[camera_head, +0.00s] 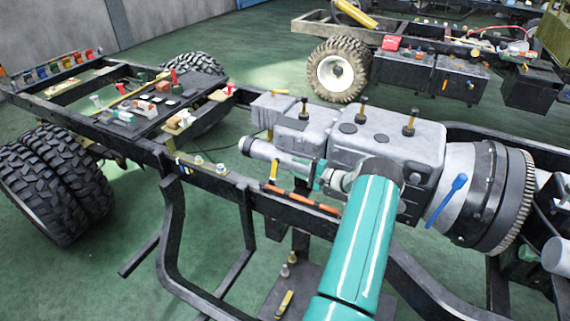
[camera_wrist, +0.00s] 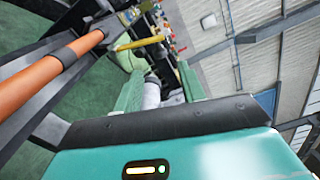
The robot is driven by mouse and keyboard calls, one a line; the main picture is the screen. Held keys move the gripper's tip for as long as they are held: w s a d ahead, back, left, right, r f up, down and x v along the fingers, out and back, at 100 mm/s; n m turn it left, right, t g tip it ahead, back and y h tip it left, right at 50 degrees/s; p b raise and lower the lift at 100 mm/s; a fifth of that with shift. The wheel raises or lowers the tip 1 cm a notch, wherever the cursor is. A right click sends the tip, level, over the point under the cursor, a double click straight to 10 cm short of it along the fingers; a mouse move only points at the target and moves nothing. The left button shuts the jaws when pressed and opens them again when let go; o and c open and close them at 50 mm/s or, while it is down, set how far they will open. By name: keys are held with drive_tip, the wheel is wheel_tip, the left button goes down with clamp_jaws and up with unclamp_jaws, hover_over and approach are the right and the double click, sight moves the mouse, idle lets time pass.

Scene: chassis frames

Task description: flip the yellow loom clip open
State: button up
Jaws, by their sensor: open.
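A yellow loom clip (camera_head: 273,171) stands up near the left end of an orange loom (camera_head: 300,199) on the near frame rail. In the wrist view, a yellow bar that looks like this clip (camera_wrist: 138,43) lies just beyond my fingertips, and the orange loom (camera_wrist: 45,76) with dark bands runs along the left. My gripper (camera_head: 316,174) is to the right of the clip in the head view. In the wrist view my gripper (camera_wrist: 160,82) is open, with its two green fingers apart. I see no contact with the clip.
A grey gearbox (camera_head: 385,145) stands close behind my gripper, with a blue lever (camera_head: 446,200) on its right. The black near rail (camera_head: 230,187) carries small fittings. Tyres (camera_head: 55,180) stand at the left. A second chassis is at the back right.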

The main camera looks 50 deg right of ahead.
drive_tip(key=v, duration=0.5)
idle(0.4)
